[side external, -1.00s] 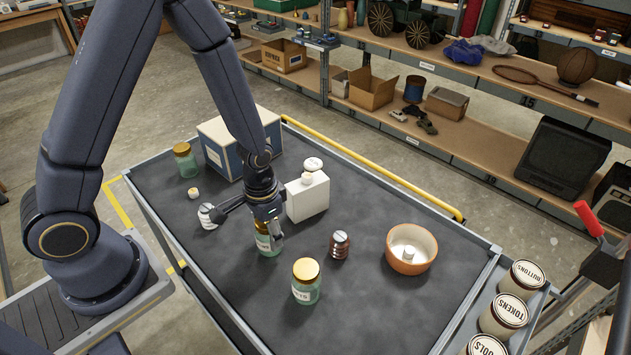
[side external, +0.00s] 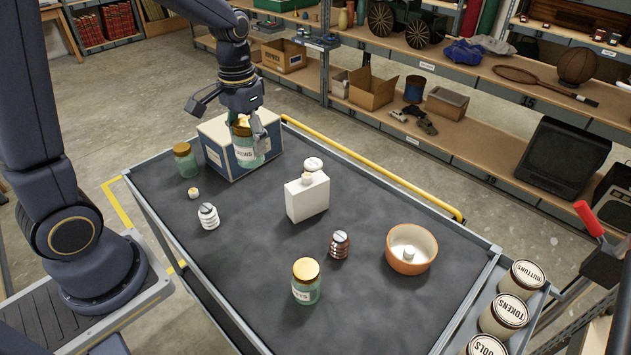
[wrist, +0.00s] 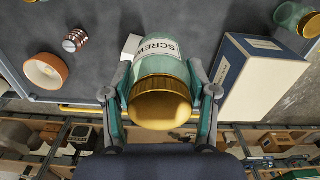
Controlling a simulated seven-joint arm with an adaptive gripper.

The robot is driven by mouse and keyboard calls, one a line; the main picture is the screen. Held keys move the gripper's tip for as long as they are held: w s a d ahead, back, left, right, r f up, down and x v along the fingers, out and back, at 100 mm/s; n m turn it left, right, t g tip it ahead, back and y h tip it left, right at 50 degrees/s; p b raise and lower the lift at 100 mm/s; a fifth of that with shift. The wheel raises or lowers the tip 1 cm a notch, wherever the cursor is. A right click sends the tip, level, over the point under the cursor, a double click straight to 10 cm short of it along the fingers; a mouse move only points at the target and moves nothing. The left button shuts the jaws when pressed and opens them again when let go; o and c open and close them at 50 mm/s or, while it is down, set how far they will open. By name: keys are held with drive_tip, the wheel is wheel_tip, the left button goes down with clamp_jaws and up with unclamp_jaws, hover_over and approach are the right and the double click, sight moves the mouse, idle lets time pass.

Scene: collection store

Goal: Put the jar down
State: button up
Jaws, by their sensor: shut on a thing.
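A green glass jar with a gold lid and a label starting "SCREW" (wrist: 160,52) is in my gripper (wrist: 160,80). In the side view, the jar (side external: 246,150) is raised above the cart and overlaps the blue-sided box (side external: 217,158). I cannot tell whether it touches the box. My gripper (side external: 250,127) is shut on the jar, with a finger on either side of it. In the wrist view the lid points toward the camera. The grey cart top (side external: 252,280) lies below.
Another gold-lidded jar (side external: 186,162) stands left of the box, and one (side external: 306,287) near the front.

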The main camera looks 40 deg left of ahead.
drive_tip(key=a+r+n, duration=0.2)
drive_tip(key=a+r, duration=0.2)
drive_tip(key=a, duration=0.3)
drive_tip(key=a+r+n, duration=0.3)
drive_tip(key=a, duration=0.5)
drive_tip(key=w+a+f, duration=0.1)
drive_tip(key=w+f, duration=0.1)
drive_tip(key=w, duration=0.1)
drive_tip(key=w+a+f, duration=0.2)
drive_tip(key=w+f, duration=0.1)
drive_tip(key=w, duration=0.1)
drive_tip(key=w+a+f, duration=0.2)
drive_tip(key=w+f, duration=0.1)
drive_tip(key=shift+w+a+f, duration=0.15)
drive_tip(key=shift+w+f, duration=0.1)
drive_tip(key=shift+w, duration=0.1)
drive_tip(key=shift+w+a+f, duration=0.15)
drive_tip(key=shift+w+f, duration=0.2)
drive_tip(key=shift+f, duration=1.6)
